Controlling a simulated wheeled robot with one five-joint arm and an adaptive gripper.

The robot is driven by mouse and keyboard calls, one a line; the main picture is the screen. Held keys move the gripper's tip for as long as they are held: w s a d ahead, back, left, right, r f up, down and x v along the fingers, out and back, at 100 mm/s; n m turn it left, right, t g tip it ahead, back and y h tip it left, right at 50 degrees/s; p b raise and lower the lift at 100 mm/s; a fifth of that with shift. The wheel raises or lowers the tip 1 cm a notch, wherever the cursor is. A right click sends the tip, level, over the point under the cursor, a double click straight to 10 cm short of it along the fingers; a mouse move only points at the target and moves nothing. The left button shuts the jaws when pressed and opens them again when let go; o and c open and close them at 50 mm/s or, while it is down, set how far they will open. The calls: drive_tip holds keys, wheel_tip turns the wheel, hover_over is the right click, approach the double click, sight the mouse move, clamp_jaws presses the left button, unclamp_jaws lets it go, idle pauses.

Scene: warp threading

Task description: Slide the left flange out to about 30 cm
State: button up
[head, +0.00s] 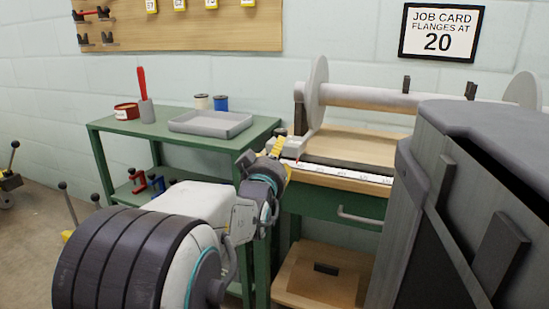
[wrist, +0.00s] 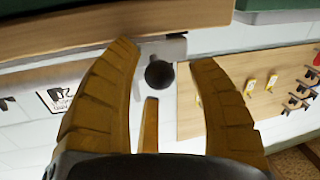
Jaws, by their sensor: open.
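The left flange (head: 316,92) is a pale upright disc at the left end of a horizontal roller (head: 365,97). Its light grey foot (head: 287,148) stands at the left end of the bench, beside a white scale strip (head: 345,173). My gripper (head: 276,146) is at this foot, its yellow fingers partly hidden by my wrist. In the wrist view my gripper (wrist: 164,52) has its fingers spread wide, with a dark round knob (wrist: 159,74) showing between them. I cannot tell whether either finger touches the knob. The scale's figures are too small to read.
The right flange (head: 523,90) is partly hidden behind a grey body at right. A green cart (head: 110,124) with a grey tray (head: 210,123) stands left of the bench. A drawer handle (head: 358,217) sticks out below.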

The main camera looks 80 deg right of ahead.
drive_tip(key=shift+r, duration=0.1)
clamp_jaws()
idle(0.4)
drive_tip(key=shift+a, duration=0.1)
